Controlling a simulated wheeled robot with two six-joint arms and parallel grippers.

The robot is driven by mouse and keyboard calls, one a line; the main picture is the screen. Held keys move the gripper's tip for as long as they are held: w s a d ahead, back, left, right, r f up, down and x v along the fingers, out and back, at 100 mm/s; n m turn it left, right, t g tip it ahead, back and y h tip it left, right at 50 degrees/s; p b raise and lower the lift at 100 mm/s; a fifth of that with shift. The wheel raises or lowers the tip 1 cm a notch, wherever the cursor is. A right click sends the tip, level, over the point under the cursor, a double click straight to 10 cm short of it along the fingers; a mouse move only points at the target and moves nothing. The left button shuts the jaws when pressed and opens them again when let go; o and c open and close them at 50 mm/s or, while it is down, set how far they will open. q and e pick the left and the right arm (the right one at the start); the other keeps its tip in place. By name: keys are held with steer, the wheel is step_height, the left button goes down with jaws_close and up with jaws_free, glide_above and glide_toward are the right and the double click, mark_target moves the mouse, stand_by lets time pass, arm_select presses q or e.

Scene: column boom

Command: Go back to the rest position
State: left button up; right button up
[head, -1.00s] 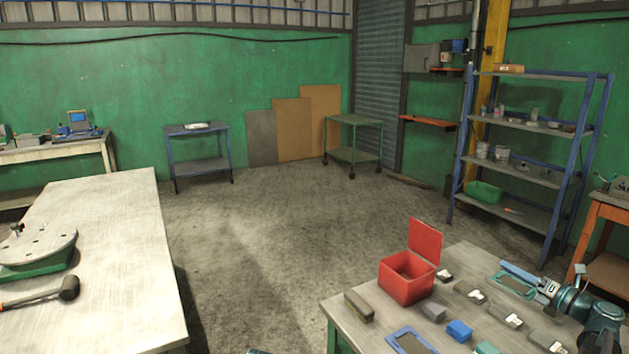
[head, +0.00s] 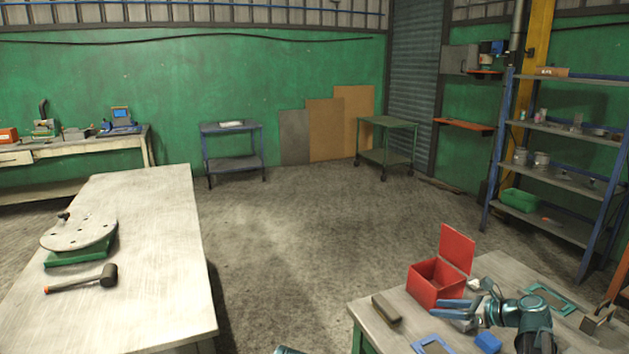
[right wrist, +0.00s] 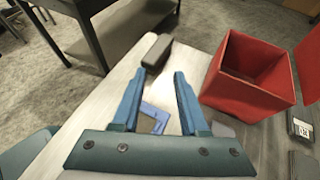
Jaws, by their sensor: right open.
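My right gripper (head: 458,313) is over the near right table, in front of the open red box (head: 436,283). It is open, with nothing between its fingers. In the right wrist view its two blue fingers (right wrist: 158,85) stand apart, with the red box (right wrist: 247,78) to their right. A blue-framed piece (right wrist: 153,117) shows below between the fingers, and a dark block (right wrist: 157,50) lies beyond them. My left gripper is not in view.
The right table (head: 366,310) also holds a dark brown block (head: 386,308), a blue block (head: 488,342) and a teal frame (head: 552,300). A long pale table (head: 150,270) with a mallet (head: 85,280) stands at left. The floor between them is clear.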

steer(key=s+a+f+n+g, duration=0.1)
steer(key=a+n, duration=0.1)
steer(key=a, duration=0.2)
steer(key=s+a+f+n+g, duration=0.1)
steer(key=a+n, duration=0.1)
steer(key=a, duration=0.2)
steer(key=s+a+f+n+g+h, duration=0.1)
steer(key=a+f+n, duration=0.1)
steer(key=a, duration=0.2)
steer(key=shift+s+a+n+g, duration=0.3)
steer(key=shift+a+n+g, duration=0.05)
steer(key=shift+n+g, duration=0.05)
steer(key=s+a+f+n+g+h+p, duration=0.1)
steer(key=s+a+f+n+g+h, duration=0.1)
steer(key=s+a+n+h, duration=0.3)
steer(key=s+a+f+n+g+h+p, duration=0.1)
steer(key=s+a+f+n+g+h, duration=0.2)
steer(key=s+a+n, duration=0.9)
steer(key=s+n+h, duration=0.1)
steer(key=s+n, duration=0.2)
steer(key=n, duration=0.3)
steer(key=shift+s+f+n+h, duration=0.2)
steer(key=shift+f+n+h, duration=0.2)
